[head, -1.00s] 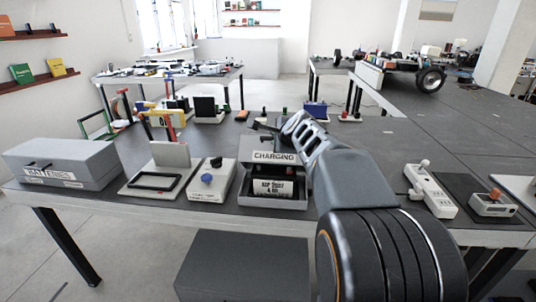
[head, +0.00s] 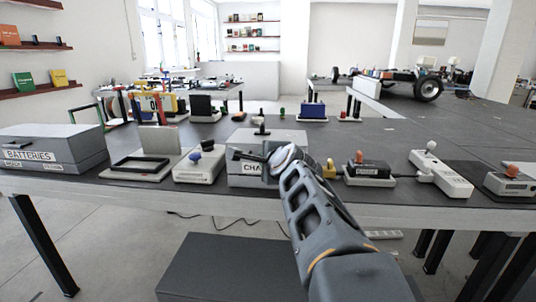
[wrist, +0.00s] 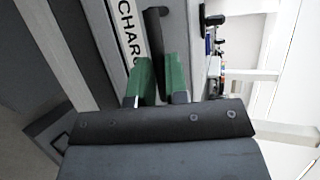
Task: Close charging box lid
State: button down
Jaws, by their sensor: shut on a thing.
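The grey charging box (head: 240,178) stands near the table's front edge, at the middle of the head view. Its lid (head: 245,138) looks down, with no opening showing at the front; the gripper hides part of the front, so I cannot tell if it is fully seated. The "CHA..." label (head: 250,168) is partly covered by my gripper (head: 268,155). In the wrist view, my gripper's green fingertips (wrist: 162,80) are shut on a dark handle (wrist: 155,28) beside the lettering (wrist: 130,35).
Table space behind is partly clear.

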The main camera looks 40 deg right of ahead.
jog(key=shift+s+a+f+b, duration=0.15)
jog(key=shift+f+b, duration=0.25)
jog(key=shift+f, duration=0.85)
jog(key=c, duration=1.1)
grip_release()
jog(key=shift+s, duration=0.1)
